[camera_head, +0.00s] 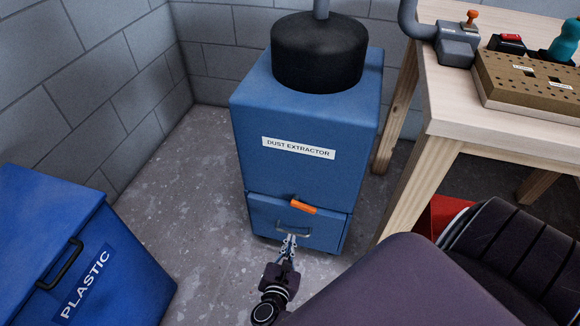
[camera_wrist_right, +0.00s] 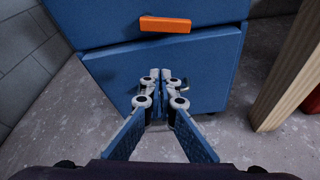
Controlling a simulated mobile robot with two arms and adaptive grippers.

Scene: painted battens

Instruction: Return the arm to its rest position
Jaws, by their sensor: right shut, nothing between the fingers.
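My right gripper (camera_head: 290,240) is in front of the lower drawer (camera_head: 267,215) of the blue dust extractor (camera_head: 280,120). Its fingers are together and hold nothing. The orange latch (camera_head: 303,207) is at the drawer's top edge and also shows in the right wrist view (camera_wrist_right: 165,25). My left gripper is not in view.
A blue bin marked PLASTIC (camera_head: 120,265) stands at the left. A wooden workbench (camera_head: 465,100) with a perforated block (camera_head: 530,85) stands at the right, its leg (camera_wrist_right: 295,75) near the extractor. A red object (camera_head: 440,214) lies under the bench. Floor (camera_head: 190,190) is clear between bin and extractor.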

